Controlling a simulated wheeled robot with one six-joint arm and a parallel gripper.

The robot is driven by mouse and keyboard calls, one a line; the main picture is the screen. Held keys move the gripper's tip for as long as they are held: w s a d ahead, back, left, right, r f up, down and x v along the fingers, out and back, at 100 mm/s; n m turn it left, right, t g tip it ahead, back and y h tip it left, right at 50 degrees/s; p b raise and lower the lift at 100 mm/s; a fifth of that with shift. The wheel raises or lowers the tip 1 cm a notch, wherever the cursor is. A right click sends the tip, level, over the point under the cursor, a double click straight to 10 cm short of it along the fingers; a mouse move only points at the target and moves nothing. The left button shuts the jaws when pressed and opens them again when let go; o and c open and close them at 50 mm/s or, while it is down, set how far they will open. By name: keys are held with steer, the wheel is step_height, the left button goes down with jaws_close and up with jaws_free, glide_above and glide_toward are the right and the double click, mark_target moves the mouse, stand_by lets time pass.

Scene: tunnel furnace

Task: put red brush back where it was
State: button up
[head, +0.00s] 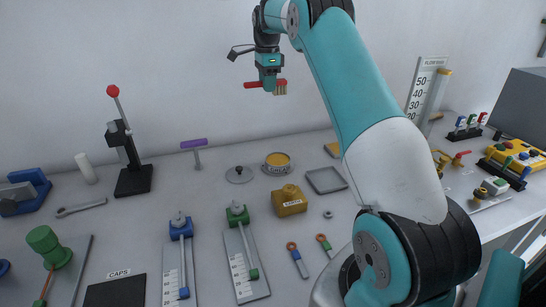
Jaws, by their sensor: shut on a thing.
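The red brush (252,85) is held in the air at the top of the head view, well above the bench. Its red handle points left and its tan bristles hang down on the right. My gripper (268,86) is shut on the middle of the brush, which hides part of the handle. Below it on the bench (225,165) stand a round tin with yellow contents (278,161), a grey lid (239,174) and an empty grey square tray (326,180).
A tall lever with a red knob (113,91) and a purple-topped T-shaped tool (194,143) stand left. A yellow block (290,200) and green (237,212) and blue slide gauges (180,228) are in front. A flow gauge (421,90) stands right. My arm hides part of the bench.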

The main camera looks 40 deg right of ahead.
steer(key=shift+w+f+b, duration=0.15)
steer(key=shift+f+b, duration=0.05)
steer(key=shift+f, duration=0.3)
steer(key=shift+w+f+b, duration=0.15)
steer(key=shift+f+b, duration=0.05)
steer(key=shift+f, duration=0.3)
step_height(320, 180, down, 19)
steer(key=shift+d+f+p, duration=0.1)
steer(key=shift+f+p, duration=0.1)
steer(key=shift+p, duration=0.95)
steer(key=shift+f, duration=0.15)
steer(key=o, duration=1)
steer(key=shift+c, duration=0.2)
